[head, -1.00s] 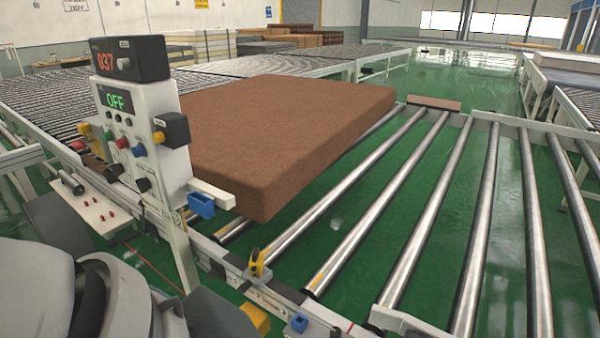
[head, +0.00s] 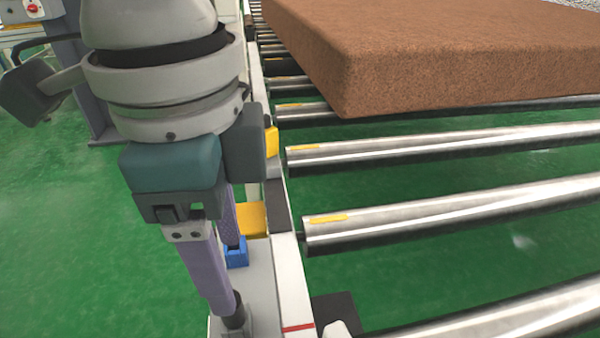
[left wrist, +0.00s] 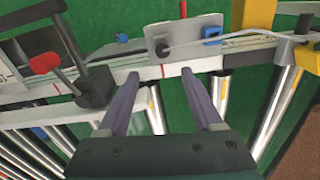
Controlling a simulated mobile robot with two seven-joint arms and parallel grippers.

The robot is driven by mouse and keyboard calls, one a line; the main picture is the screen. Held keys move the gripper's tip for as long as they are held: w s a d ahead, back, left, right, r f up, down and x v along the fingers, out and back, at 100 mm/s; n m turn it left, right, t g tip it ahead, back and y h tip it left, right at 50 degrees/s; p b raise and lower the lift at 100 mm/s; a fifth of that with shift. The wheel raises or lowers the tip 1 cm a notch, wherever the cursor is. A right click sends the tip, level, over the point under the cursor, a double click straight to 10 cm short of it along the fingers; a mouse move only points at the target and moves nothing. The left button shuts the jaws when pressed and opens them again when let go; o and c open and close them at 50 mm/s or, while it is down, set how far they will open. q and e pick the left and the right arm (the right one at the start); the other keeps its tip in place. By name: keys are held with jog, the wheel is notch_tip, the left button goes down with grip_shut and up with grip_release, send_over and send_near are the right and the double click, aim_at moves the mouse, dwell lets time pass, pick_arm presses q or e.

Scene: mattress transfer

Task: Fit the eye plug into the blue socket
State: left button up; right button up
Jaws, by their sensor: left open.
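A small blue block (head: 236,252), which looks like the blue socket, sits on the conveyor's side rail, partly behind my gripper's fingers. In the left wrist view, a blue block (left wrist: 211,35) stands at the right end of a grey plate (left wrist: 185,48), which has a dark round spot. I cannot pick out the eye plug for certain. My left gripper (head: 234,275) points down over the rail, its purple fingers apart. In the left wrist view, the gripper (left wrist: 160,76) has nothing between its fingertips. My right gripper is not seen.
A brown mattress (head: 450,60) lies on the metal rollers (head: 440,140) right of the rail. A yellow block (head: 250,218) stands by the blue block. A red-knobbed lever (left wrist: 44,63) stands at left in the left wrist view. Green floor (head: 60,240) is open left of the rail.

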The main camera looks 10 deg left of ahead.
pick_arm(q)
send_over(236, 321)
jog(key=f, duration=0.4)
jog(key=shift+w+a+f+b, duration=0.2)
jog(key=shift+w+f+b, duration=0.05)
jog(key=shift+w+b, duration=0.15)
jog(key=f, duration=0.1)
jog(key=f+b, duration=0.1)
jog(key=f, duration=0.2)
jog(key=shift+w+a+f, duration=0.15)
jog(key=shift+a+f, duration=0.1)
jog(key=shift+d+f, duration=0.1)
jog(key=shift+f, duration=0.35)
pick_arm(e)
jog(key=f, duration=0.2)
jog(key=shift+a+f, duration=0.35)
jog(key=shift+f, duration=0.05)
pick_arm(q)
grip_shut()
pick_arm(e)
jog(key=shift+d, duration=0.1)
